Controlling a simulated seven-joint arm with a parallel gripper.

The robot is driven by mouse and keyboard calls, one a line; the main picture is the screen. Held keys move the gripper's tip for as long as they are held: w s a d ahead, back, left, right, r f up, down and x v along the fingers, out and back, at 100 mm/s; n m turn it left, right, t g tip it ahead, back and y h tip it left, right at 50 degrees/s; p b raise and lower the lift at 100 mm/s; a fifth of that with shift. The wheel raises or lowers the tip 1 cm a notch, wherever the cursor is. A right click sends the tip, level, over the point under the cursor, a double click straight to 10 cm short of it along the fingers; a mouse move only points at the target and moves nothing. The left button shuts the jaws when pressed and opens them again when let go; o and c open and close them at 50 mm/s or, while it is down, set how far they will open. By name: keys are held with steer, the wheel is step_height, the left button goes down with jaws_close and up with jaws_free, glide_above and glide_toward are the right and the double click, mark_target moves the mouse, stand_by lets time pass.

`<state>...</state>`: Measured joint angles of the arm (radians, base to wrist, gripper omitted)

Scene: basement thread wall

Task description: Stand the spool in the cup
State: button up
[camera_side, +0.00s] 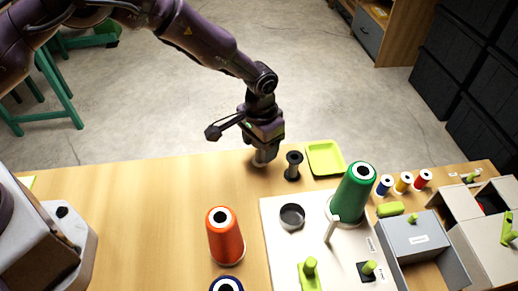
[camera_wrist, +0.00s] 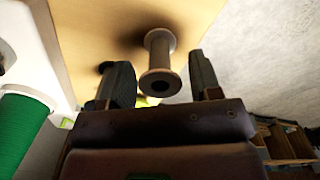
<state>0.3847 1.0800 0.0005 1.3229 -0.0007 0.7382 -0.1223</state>
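A bare grey spool (camera_wrist: 159,62) stands on the wooden table in the wrist view, between the two fingers of my gripper (camera_wrist: 160,70). A small gap shows on each side of it, so the fingers look open around it. A dark round cup (camera_side: 292,216) sits empty on the white board, nearer the front and right of my gripper.
A black spool (camera_side: 293,166) stands close to the right of my gripper. A lime tray (camera_side: 325,158) lies beyond it. A tall green cone (camera_side: 354,192) and an orange cone (camera_side: 225,236) flank the cup. Grey boxes (camera_side: 420,240) fill the right; the table's left middle is clear.

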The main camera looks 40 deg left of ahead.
steer(key=c, duration=0.5)
steer(key=shift+r, duration=0.15)
steer(key=shift+r, duration=2.35)
